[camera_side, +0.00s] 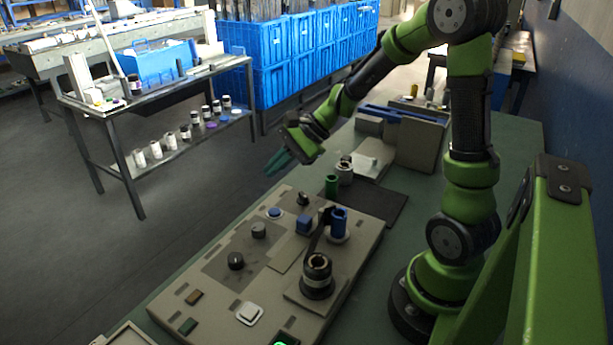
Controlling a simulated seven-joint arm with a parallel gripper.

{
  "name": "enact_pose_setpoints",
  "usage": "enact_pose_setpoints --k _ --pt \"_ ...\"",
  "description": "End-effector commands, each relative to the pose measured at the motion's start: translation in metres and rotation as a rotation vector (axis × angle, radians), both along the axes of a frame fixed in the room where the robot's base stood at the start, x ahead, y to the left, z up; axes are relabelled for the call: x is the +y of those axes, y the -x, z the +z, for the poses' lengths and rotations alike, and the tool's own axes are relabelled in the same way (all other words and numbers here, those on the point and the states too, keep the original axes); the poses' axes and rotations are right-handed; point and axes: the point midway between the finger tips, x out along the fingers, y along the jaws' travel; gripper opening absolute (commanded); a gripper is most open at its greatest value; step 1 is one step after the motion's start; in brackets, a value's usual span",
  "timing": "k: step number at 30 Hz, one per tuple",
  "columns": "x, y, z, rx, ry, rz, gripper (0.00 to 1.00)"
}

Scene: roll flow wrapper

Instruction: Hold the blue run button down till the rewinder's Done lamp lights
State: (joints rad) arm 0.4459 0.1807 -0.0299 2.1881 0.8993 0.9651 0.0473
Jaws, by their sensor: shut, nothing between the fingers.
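The rewinder is a beige panel (222,262) on the green table. A round blue button (274,212) in a pale ring sits near the panel's far left edge; I take it for the run button. My gripper (275,163) is above and beyond that button, apart from it, with its teal fingers shut and empty. A green light (285,342) glows at the bottom edge of the view, partly cut off. I cannot read a label on it, so I cannot tell whether it is the Done lamp.
A blue roll (339,222) and a black spool (317,272) stand up from the panel. Black knobs (236,261), a blue block (304,225) and a white square button (249,313) are also on it. A green cylinder (332,185) stands beyond. Air above the panel's left side is clear.

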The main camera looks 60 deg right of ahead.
Motion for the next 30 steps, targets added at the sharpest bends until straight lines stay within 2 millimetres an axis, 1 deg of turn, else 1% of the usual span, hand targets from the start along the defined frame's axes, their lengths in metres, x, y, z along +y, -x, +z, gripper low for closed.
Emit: enact_pose_setpoints --k 5,12,18,24,30 --pt "0.0 0.001 -0.02 0.005 -0.003 0.0 0.0" --pt "0.0 0.001 -0.054 0.006 -0.003 0.0 0.0" --pt "0.0 0.0 -0.075 0.004 -0.001 -0.001 0.0" --pt "0.0 0.001 -0.084 0.003 0.0 0.002 0.0" --pt "0.0 0.001 -0.085 0.002 0.001 0.001 0.0"
